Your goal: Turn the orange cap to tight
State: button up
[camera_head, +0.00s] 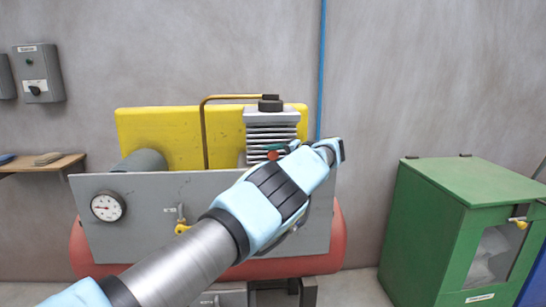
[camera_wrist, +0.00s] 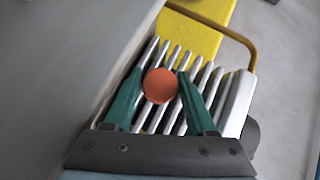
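The orange cap (camera_wrist: 160,86) is a round knob, seen end-on in the wrist view in front of the silver cooling fins. My gripper (camera_wrist: 160,80) has its two green fingers on either side of the cap, with no clear gap showing, so it looks shut on the cap. In the head view only a small reddish bit of the cap (camera_head: 272,155) shows past my wrist, below the finned cylinder (camera_head: 258,128). Any tightness mark is hidden or too small to read.
A grey panel (camera_head: 140,205) with a pressure gauge (camera_head: 107,206) and a yellow-handled valve (camera_head: 181,222) stands in front of a red tank (camera_head: 85,250). A yellow guard (camera_head: 150,125) and bent pipe (camera_head: 206,135) are behind. A green cabinet (camera_head: 425,220) stands right.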

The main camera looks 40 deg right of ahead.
jog(key=b+v, duration=0.3)
jog(key=v, duration=0.7)
jog(key=shift+s, duration=0.4)
jog(key=shift+o, duration=0.2)
jog(key=shift+r, duration=0.1)
